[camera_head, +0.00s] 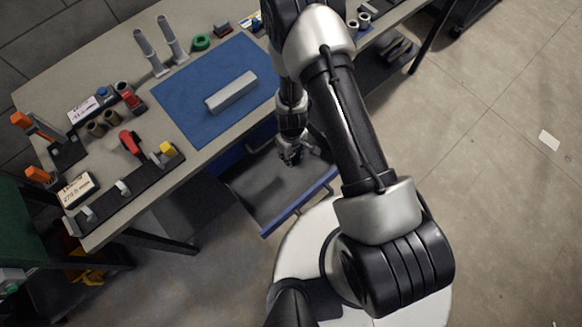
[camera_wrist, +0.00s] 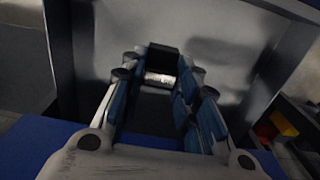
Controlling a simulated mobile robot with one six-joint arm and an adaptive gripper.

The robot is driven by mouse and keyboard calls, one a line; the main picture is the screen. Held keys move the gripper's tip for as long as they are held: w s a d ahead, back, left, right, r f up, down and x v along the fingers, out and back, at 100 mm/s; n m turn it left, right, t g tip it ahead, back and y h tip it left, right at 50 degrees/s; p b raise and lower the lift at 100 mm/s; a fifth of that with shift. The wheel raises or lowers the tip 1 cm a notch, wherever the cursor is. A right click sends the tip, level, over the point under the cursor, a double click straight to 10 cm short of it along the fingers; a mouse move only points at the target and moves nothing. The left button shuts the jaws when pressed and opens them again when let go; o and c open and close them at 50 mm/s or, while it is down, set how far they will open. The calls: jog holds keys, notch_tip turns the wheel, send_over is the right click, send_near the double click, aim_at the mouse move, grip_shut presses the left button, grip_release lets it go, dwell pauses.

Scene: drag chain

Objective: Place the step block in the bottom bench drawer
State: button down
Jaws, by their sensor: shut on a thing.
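The bottom bench drawer (camera_head: 270,201) is pulled out below the bench, with a grey floor and a blue front edge. My gripper (camera_head: 291,157) points down inside the drawer opening, close to the bench side. In the wrist view my gripper (camera_wrist: 158,88) is shut on the step block (camera_wrist: 164,59), a dark block with a bright metallic face low between the blue-padded fingertips. The drawer's grey floor (camera_wrist: 225,40) lies beyond it. In the head view the block is hidden or too small to make out. I cannot tell whether it touches the drawer floor.
The bench top holds a blue mat (camera_head: 188,106) with a grey bar (camera_head: 231,93) on it. Tools and a black rack (camera_head: 125,191) stand at the left. The drawer floor looks otherwise empty. Colored items (camera_wrist: 283,123) show at the right in the wrist view.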

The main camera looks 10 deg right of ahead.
jog(key=shift+f+b, duration=3.95)
jog(key=shift+f, duration=0.65)
jog(key=shift+f, duration=0.1)
jog(key=c, duration=1.2)
grip_release()
notch_tip(320, 180, up, 12)
jog(key=p, duration=1.2)
jog(key=shift+r, duration=0.2)
